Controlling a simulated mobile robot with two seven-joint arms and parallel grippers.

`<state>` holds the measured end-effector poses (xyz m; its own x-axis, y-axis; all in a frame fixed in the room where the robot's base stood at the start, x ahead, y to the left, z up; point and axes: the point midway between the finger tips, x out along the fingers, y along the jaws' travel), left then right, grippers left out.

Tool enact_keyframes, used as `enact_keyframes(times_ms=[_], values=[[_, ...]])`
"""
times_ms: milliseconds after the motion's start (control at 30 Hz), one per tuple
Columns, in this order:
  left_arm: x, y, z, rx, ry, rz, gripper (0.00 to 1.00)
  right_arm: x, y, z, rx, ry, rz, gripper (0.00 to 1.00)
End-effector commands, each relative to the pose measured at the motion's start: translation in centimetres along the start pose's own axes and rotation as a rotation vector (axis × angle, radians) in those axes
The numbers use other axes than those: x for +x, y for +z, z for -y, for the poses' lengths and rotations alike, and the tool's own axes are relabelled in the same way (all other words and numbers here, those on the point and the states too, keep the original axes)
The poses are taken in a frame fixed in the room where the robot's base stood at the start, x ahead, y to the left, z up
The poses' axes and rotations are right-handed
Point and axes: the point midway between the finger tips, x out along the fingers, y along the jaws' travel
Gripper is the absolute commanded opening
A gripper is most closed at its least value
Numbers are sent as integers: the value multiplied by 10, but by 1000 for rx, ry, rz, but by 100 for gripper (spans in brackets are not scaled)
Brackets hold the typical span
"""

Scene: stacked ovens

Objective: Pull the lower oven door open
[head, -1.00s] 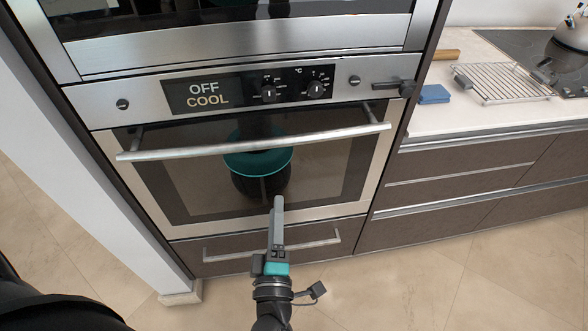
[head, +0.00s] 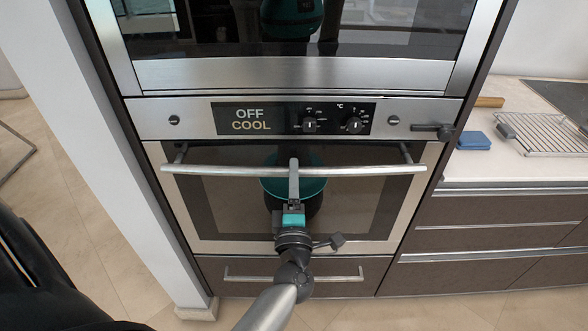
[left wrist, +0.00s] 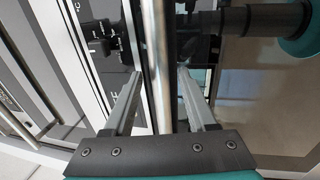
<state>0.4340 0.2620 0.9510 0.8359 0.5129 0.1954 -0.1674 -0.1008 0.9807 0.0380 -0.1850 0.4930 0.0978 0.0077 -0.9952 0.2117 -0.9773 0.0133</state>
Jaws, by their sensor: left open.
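The lower oven door (head: 215,226) is shut, with a dark glass window in a steel frame. Its long steel handle bar (head: 370,171) runs across the top of the door. My left gripper (head: 294,166) is at the middle of this bar in the head view. In the left wrist view the handle bar (left wrist: 157,60) passes between the two open fingers of my left gripper (left wrist: 160,72), with a gap on each side. My right gripper is not in view.
A control panel (head: 294,118) reading OFF COOL sits above the door, and the upper oven (head: 294,75) above that. A drawer with a handle (head: 340,278) is below. A counter at the right holds a blue sponge (head: 473,141) and a wire rack (head: 545,133).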

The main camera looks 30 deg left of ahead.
Motion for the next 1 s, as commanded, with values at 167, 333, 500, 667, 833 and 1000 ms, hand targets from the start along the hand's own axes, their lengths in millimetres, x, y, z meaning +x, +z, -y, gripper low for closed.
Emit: enact_keyframes(times_ms=[167,333,500,667,833,1000], values=[[18,0,0,2,0,1,57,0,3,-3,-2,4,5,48],[22,0,0,3,0,1,57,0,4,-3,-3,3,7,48],[22,0,0,2,-1,0,57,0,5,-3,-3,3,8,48],[22,0,0,2,0,0,42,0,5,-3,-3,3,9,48],[22,0,0,2,-1,0,23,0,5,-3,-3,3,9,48],[22,0,0,2,-1,0,4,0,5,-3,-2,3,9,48]])
